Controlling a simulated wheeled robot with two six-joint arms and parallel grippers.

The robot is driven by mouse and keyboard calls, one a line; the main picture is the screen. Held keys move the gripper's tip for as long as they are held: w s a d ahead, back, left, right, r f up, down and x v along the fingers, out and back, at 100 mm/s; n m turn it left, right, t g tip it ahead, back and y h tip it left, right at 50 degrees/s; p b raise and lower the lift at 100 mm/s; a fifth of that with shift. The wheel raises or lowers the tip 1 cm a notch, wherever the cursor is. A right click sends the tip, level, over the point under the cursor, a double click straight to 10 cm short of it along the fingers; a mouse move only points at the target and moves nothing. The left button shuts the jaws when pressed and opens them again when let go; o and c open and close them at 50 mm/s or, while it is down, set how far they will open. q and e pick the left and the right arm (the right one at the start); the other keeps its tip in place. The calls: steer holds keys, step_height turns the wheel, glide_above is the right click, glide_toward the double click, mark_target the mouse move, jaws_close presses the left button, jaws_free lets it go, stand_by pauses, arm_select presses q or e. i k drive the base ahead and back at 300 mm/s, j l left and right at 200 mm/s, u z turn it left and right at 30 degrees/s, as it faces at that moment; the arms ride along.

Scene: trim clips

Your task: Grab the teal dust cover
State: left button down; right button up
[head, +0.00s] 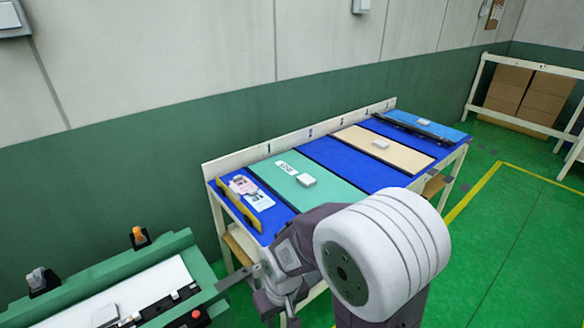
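The teal dust cover (325,198) looks like a flat teal panel lying on the blue top of the table, left of the middle. A white label and a small white block (307,180) sit on it. My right gripper (264,288) is in the lower middle, in front of the table's near left corner and apart from the teal panel. Whether its fingers are open cannot be made out. My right arm covers part of the table's near side. My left gripper is not in view.
A beige panel (385,148) and a light blue panel (425,123) lie farther right on the table (358,172). A yellow strip and small pink and white items are at its left end. A green-framed bench (140,268) stands lower left. Green floor is clear at right.

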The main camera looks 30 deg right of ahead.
mark_target(302, 182)
steer(key=z, duration=1.25)
steer(key=i+l+u, duration=0.1)
steer(key=i+u, duration=0.3)
steer(key=i+l+u, duration=0.25)
steer(key=i+u, duration=0.2)
steer(key=i, duration=0.15)
